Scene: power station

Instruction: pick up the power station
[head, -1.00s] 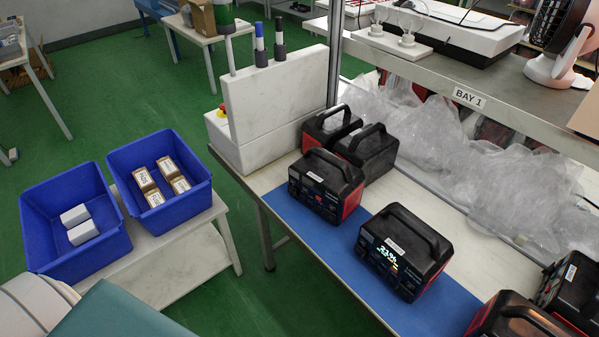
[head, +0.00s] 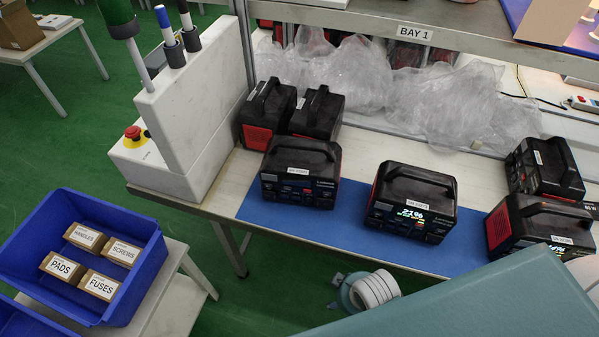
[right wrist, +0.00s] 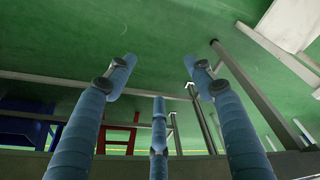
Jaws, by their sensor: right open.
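Several black power stations with red sides and top handles stand upright on the workbench in the head view. One power station (head: 410,205) with a lit display stands mid-mat on the blue mat (head: 345,226). Another (head: 300,178) stands to its left with no lit display visible. A third (head: 538,226), also lit, stands at the right. Two more (head: 268,112) stand close together behind the left one, and one (head: 545,168) is at the back right. My right gripper (right wrist: 160,82) shows in the right wrist view with fingers spread and nothing between them. My left gripper is not in view.
A white panel (head: 185,105) with a red button stands at the bench's left end. Clear plastic wrap (head: 345,75) lies behind the stations, below the BAY 1 shelf (head: 420,32). A blue bin (head: 85,215) with labelled boxes stands lower left. Green floor is open between.

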